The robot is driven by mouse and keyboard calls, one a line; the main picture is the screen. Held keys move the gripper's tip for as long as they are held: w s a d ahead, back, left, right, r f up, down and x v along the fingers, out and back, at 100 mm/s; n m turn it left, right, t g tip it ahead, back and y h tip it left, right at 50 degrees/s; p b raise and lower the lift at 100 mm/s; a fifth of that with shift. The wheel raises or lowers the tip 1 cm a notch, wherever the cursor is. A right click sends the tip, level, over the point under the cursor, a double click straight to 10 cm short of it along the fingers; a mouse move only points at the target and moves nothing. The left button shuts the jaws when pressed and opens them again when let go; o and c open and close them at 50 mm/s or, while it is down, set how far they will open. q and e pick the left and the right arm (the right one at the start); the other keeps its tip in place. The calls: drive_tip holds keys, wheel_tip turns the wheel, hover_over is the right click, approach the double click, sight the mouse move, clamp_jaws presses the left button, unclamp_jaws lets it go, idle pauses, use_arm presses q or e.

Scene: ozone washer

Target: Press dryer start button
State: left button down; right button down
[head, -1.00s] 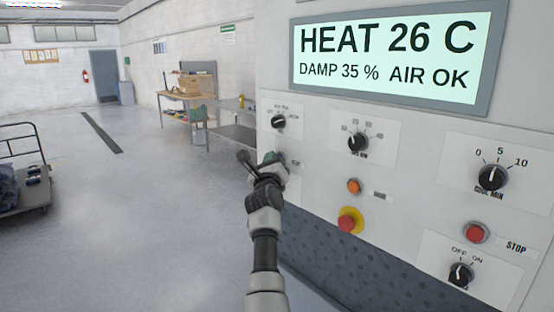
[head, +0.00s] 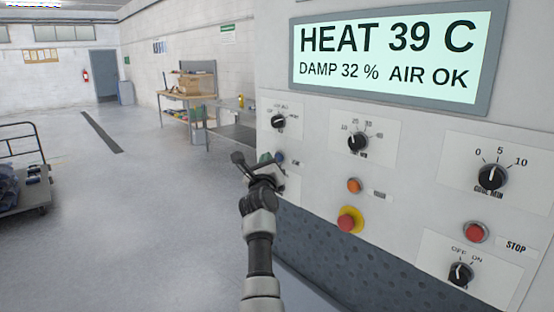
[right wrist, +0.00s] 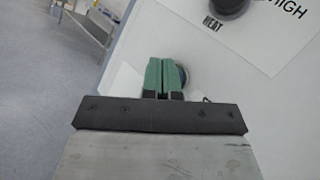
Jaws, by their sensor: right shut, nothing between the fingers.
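The dryer control panel (head: 400,200) stands on the right in the head view. My right gripper (head: 265,158) is shut and empty at the panel's left side, its green fingertips together. Just beyond the tips is a small blue round button (head: 280,158) with a label beside it too small to read. In the right wrist view the shut fingertips (right wrist: 165,76) partly cover the blue button (right wrist: 184,75); whether they touch it I cannot tell. The display (head: 390,55) reads HEAT 39 C, DAMP 32 %, AIR OK. My left gripper is not in view.
The panel also has several black knobs, an orange button (head: 354,186), a red button on yellow (head: 350,219) and a red STOP button (head: 475,232). A workbench (head: 187,96) stands behind, a cart (head: 28,190) at left. The floor between is open.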

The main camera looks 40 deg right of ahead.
drive_tip(key=a, duration=0.5)
drive_tip(key=shift+s+b, duration=0.15)
drive_tip(key=shift+b, duration=0.25)
idle(0.7)
